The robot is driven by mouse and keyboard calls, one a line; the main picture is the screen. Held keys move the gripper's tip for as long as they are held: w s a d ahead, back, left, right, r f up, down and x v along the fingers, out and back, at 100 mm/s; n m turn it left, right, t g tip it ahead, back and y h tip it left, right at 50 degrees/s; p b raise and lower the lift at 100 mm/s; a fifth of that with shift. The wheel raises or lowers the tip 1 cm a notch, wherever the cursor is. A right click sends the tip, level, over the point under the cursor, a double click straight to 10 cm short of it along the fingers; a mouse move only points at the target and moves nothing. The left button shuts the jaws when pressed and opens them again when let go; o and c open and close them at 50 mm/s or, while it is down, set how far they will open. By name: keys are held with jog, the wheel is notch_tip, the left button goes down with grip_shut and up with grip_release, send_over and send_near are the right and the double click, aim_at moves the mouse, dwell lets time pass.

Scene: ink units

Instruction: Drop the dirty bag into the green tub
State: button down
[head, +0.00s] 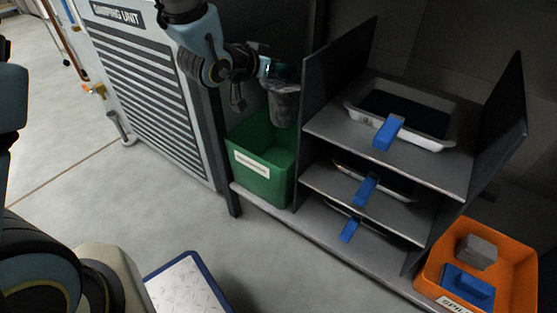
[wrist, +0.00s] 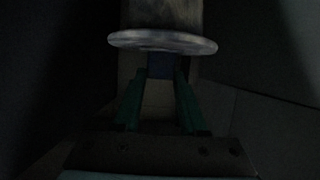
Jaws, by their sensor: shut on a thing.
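The dirty bag (head: 284,106) is a dark grey, stained sleeve hanging upright over the green tub (head: 263,187). My gripper (head: 268,68) is at its top, level with the bag's upper end. In the wrist view, my gripper (wrist: 159,85) has its two green fingers closed on a small blue tab (wrist: 160,66) at the bag's pale ring (wrist: 162,42). The grey cloth of the bag (wrist: 160,13) lies beyond the ring. The bag's lower end appears just above the tub's opening, near its back right. The tub's inside is only partly visible.
A dark shelf rack (head: 325,125) stands right of the tub, holding trays with blue handles. A grey slatted cabinet (head: 150,85) stands to the left. An orange bin (head: 520,255) with grey and blue blocks sits at lower right. Floor in front is mostly clear.

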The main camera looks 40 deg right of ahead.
jog(key=shift+f, duration=0.8)
jog(key=shift+c, duration=1.9)
grip_release()
jog(key=shift+a+r, duration=0.1)
